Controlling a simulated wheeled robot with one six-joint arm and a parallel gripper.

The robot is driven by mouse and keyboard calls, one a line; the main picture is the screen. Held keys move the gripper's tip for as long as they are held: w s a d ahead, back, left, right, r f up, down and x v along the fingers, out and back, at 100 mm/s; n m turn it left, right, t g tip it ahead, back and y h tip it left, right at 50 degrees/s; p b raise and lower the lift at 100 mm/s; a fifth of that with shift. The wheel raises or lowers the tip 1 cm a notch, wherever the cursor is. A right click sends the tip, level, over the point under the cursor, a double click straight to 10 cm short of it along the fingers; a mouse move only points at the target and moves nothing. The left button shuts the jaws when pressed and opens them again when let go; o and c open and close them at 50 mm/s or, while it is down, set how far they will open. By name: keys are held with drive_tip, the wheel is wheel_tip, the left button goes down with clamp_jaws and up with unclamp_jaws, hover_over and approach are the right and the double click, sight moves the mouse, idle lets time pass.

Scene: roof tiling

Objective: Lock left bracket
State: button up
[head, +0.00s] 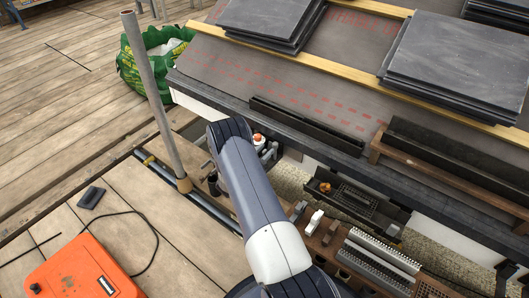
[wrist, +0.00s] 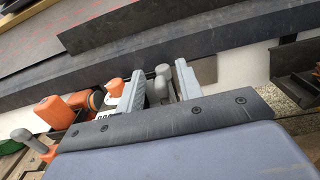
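My gripper (wrist: 161,88) shows in the wrist view with its two light grey fingers apart. A rounded grey lever or handle (wrist: 162,78) stands between the fingers, closer to the right one, below the dark roof edge. I see a gap on its left side; whether the right finger touches it I cannot tell. I cannot make out for certain which part is the left bracket, or whether this lever belongs to it. In the head view my arm covers most of the gripper; small grey parts (head: 269,153) show beside it under the eave.
Orange-capped items (wrist: 48,112) crowd the left of the gripper. The dark roof edge (wrist: 105,93) runs just beyond. In the head view, a black gutter tray (head: 357,200) and a wooden rack (head: 318,238) lie right of my arm. An upright pole (head: 150,90) stands left, near an orange case (head: 75,270).

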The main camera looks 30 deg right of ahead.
drive_tip(key=shift+w+d, duration=0.1)
drive_tip(key=shift+d, duration=0.1)
clamp_jaws()
idle(0.3)
drive_tip(key=s+d+f+m+b, duration=0.1)
drive_tip(key=s+f+m+b, duration=0.3)
drive_tip(key=m+b, duration=1)
drive_tip(key=shift+s+d+f+m, duration=0.15)
drive_tip(key=shift+d+f+m, duration=0.1)
drive_tip(key=shift+m, duration=1.65)
